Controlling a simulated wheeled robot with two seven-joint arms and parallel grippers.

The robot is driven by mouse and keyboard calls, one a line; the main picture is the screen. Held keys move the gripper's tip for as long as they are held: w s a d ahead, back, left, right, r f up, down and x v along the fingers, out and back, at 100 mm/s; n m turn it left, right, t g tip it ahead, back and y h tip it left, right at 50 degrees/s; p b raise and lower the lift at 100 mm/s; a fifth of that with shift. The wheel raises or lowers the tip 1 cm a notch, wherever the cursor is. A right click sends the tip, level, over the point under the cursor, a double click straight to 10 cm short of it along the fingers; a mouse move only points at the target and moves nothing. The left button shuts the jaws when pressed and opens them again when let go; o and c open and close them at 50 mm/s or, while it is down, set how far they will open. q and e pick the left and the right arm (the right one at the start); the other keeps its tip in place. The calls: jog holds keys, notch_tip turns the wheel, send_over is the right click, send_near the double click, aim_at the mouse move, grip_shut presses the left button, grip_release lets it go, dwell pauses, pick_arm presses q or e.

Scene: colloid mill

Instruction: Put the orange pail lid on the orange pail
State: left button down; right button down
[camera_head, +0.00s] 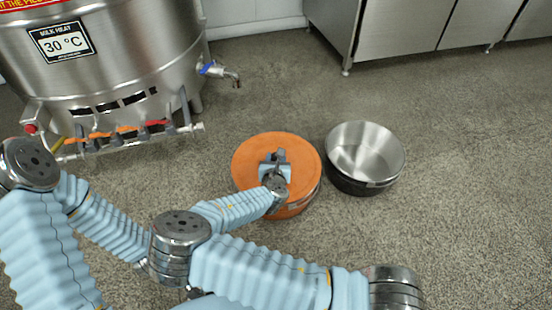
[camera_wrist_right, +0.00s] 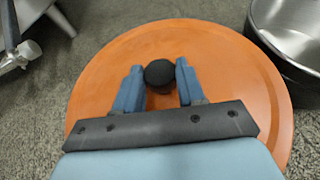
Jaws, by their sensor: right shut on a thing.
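The orange pail lid (camera_head: 250,155) is a round disc lying over the orange pail (camera_head: 294,210), whose side shows below the lid at its lower right. The lid looks level and roughly lined up with the pail; I cannot tell whether it is fully seated. My right gripper (camera_head: 275,160) is above the middle of the lid. In the right wrist view, the lid (camera_wrist_right: 100,80) fills most of the picture, and my gripper's two blue fingers (camera_wrist_right: 158,80) are shut on its black knob (camera_wrist_right: 159,72). My left gripper is not in view.
An open, empty steel pot (camera_head: 365,150) with a dark lower side stands close to the right of the pail. A large steel milk heater (camera_head: 110,70) with a blue-handled tap stands at upper left. Steel cabinets (camera_head: 400,30) line the back. The floor at right is clear.

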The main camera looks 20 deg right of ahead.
jog(key=shift+f, duration=0.8)
dwell(0.6)
jog(key=c, duration=0.6)
grip_release()
